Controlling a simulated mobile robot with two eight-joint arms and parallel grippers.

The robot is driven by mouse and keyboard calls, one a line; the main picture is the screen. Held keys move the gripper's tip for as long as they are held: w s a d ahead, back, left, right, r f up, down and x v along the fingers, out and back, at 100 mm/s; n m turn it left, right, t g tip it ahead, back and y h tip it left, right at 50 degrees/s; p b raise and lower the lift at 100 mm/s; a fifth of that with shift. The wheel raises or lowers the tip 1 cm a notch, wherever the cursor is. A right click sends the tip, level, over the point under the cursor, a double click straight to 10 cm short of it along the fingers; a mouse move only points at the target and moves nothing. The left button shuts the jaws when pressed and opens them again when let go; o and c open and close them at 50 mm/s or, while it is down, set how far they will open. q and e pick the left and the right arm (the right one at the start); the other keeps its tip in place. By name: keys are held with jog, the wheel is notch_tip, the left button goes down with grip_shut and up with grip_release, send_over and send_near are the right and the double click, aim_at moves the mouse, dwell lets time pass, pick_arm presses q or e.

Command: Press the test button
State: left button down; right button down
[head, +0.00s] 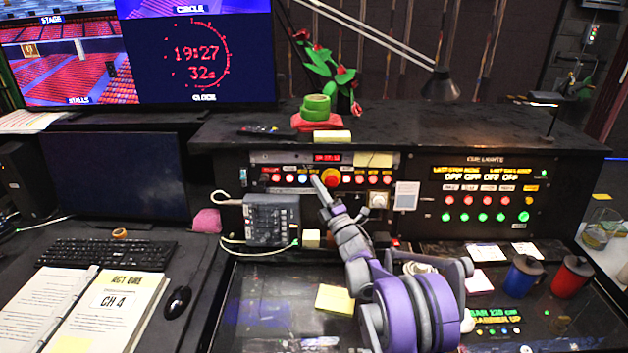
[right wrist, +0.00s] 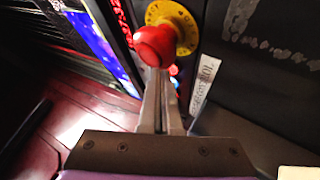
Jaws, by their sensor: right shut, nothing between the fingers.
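A large red mushroom button on a yellow round plate (head: 331,178) sits on the upright desk panel (head: 411,161), in a row of small lit buttons. In the right wrist view the red button (right wrist: 154,46) stands just beyond my fingertips. My right gripper (head: 317,182) is shut and empty, its tips at the panel close to the red button's left side in the head view. I cannot tell whether the tips touch anything. I cannot read a label that marks a test button; the gripper hides part of the button row. My left gripper is not in view.
A grey box with a cord (head: 271,220) stands left of my arm. A cue lights panel (head: 487,203) with red and green buttons is at the right. Blue (head: 524,276) and red (head: 571,276) mugs stand front right. A lamp (head: 440,86) hangs above.

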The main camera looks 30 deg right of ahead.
jog(key=shift+s+a+r, duration=0.15)
jog(key=shift+s+a, duration=0.25)
jog(key=shift+s, duration=0.3)
jog(key=s+a, duration=0.1)
jog(key=s, duration=0.1)
jog(key=s+a, duration=0.1)
jog(key=s, duration=0.1)
jog(key=shift+s+a+r, duration=0.1)
jog(key=shift+a+r, duration=0.25)
dwell(0.8)
